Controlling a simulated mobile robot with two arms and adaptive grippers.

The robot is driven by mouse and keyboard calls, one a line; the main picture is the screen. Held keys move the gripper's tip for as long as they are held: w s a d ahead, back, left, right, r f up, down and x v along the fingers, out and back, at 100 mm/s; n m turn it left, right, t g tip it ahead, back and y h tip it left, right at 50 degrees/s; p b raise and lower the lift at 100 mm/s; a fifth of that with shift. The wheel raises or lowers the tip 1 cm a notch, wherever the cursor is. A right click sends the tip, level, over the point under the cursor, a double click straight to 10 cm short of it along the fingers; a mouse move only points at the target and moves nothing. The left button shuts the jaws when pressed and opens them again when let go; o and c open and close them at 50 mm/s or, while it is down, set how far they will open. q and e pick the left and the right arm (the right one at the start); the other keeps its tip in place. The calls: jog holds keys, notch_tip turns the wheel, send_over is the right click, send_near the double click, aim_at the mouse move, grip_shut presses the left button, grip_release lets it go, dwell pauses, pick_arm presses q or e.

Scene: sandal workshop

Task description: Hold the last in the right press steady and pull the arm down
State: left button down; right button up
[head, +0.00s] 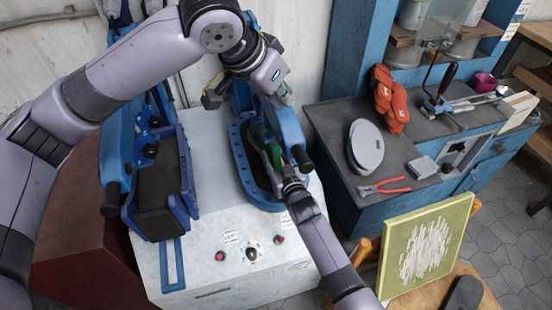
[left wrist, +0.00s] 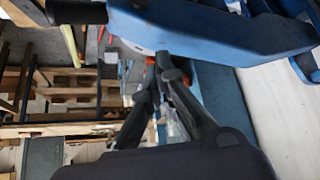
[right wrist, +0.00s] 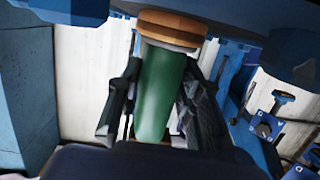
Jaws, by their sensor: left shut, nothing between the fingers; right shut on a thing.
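The right press (head: 240,165) is a blue oval tray on the white machine. Its blue arm (head: 287,122) ends in a black handle (head: 302,158); the arm also shows in the left wrist view (left wrist: 220,35). The green last (head: 261,138) stands in this press. In the right wrist view the last (right wrist: 160,90) has a brown top and sits between my fingers. My right gripper (head: 287,172) is shut on it from the front. My left gripper (head: 285,98) is shut and empty beside the raised arm; its closed fingertips (left wrist: 163,62) show below the arm.
The left press (head: 160,195) has a dark pad and its own blue arm. Buttons (head: 250,254) sit on the machine's front. A blue bench (head: 330,125) at right carries red-handled pliers (head: 384,187), grey soles (head: 366,147) and orange lasts (head: 390,98). A green framed board (head: 425,245) stands front right.

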pick_arm(q)
jog(key=shift+r, duration=2.8)
pick_arm(e)
jog(key=shift+w+a+r, duration=0.15)
jog(key=shift+r, duration=0.35)
jog(key=o, duration=1.3)
pick_arm(q)
jog(key=shift+f, duration=0.1)
pick_arm(e)
jog(key=shift+s, duration=0.35)
jog(key=shift+s+d+f, duration=0.15)
jog(key=shift+s+d, duration=0.1)
jog(key=shift+s, duration=0.35)
jog(key=shift+f+v, duration=0.15)
jog(key=shift+v, duration=0.6)
jog(key=shift+f+v, duration=0.15)
jog(key=shift+v, duration=0.65)
pick_arm(q)
jog(key=shift+w+a, duration=0.15)
pick_arm(e)
jog(key=shift+v, duration=3)
